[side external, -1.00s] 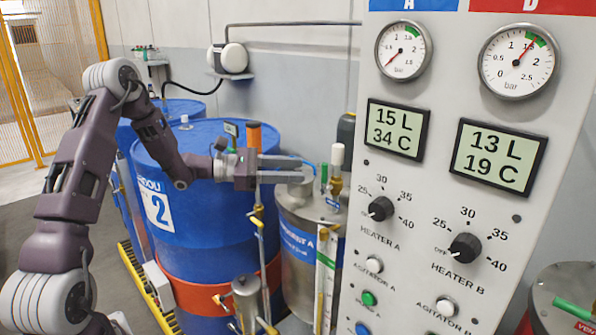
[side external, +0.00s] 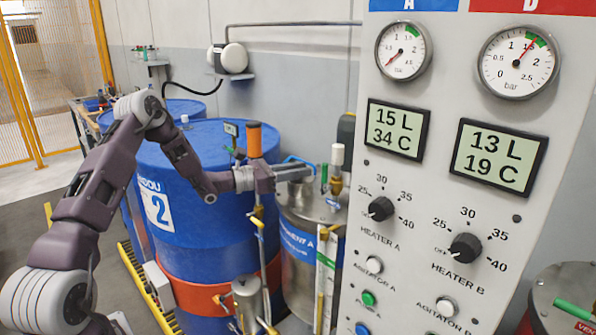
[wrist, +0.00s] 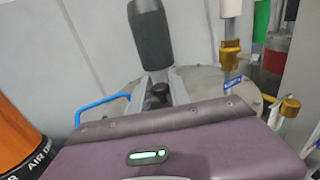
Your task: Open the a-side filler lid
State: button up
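The steel A tank (side external: 298,250), with a blue label, stands right of the blue drum; its grey top (wrist: 205,82) shows in the wrist view. My gripper (side external: 298,172) is over that top, its fingers pointing right in the side view. In the wrist view my gripper (wrist: 161,90) has its two fingers apart, with a dark knob (wrist: 158,93) showing between them; I cannot tell whether they touch it. A blue bar handle (wrist: 100,106) is left of the fingers. The filler lid's outline is mostly hidden by my gripper, and I see no raised lid.
A white-capped brass fitting (side external: 336,165) and a green-topped post (side external: 324,178) stand just right of my gripper. An orange cylinder (side external: 254,140) stands beside my wrist. A dark cylinder (wrist: 150,35) rises behind the fingers. The control panel (side external: 470,200) fills the right foreground.

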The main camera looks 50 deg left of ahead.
grip_shut()
dwell(1.1)
